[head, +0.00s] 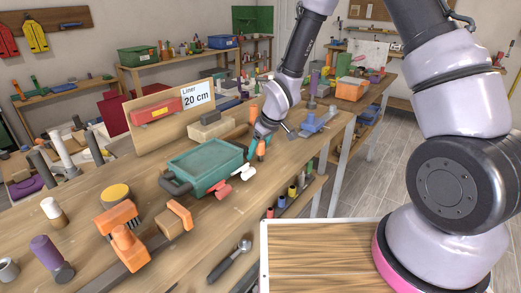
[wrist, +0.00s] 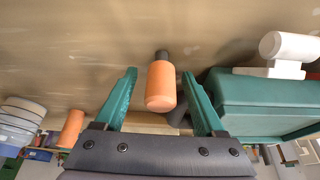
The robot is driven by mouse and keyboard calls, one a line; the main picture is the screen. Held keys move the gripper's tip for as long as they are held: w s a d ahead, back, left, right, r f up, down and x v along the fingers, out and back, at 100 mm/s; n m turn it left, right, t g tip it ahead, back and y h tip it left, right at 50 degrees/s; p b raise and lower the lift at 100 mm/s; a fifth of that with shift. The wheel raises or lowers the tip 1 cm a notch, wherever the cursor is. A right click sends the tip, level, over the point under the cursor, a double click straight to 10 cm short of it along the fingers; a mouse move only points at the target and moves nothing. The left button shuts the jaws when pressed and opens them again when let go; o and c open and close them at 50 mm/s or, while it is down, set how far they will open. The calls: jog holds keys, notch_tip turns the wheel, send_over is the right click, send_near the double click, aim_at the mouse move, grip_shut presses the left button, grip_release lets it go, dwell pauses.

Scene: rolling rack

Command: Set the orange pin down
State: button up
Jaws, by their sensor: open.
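The orange pin (wrist: 161,86) has a dark, narrower end and sits between the two teal fingers of my gripper (wrist: 159,74) in the wrist view. The fingers are open, with a gap on both sides of the pin. In the head view my gripper (head: 262,146) is low over the workbench (head: 225,225), just right of the teal box. The pin (head: 261,148) shows there as a small orange shape at the fingers. Its dark end points to the bench surface in the wrist view, but I cannot tell exactly how it touches.
A teal box (head: 205,167) stands close beside the gripper, with red-and-white pieces (head: 243,172) in front. Orange clamps (head: 128,245), a spoon-like tool (head: 230,262) and a sign board (head: 165,108) are also on the bench. Bare wood lies in front of the gripper.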

jog(key=shift+w+a+f, duration=0.1)
jog(key=shift+a+f, duration=0.05)
jog(key=shift+f, duration=0.15)
grip_shut()
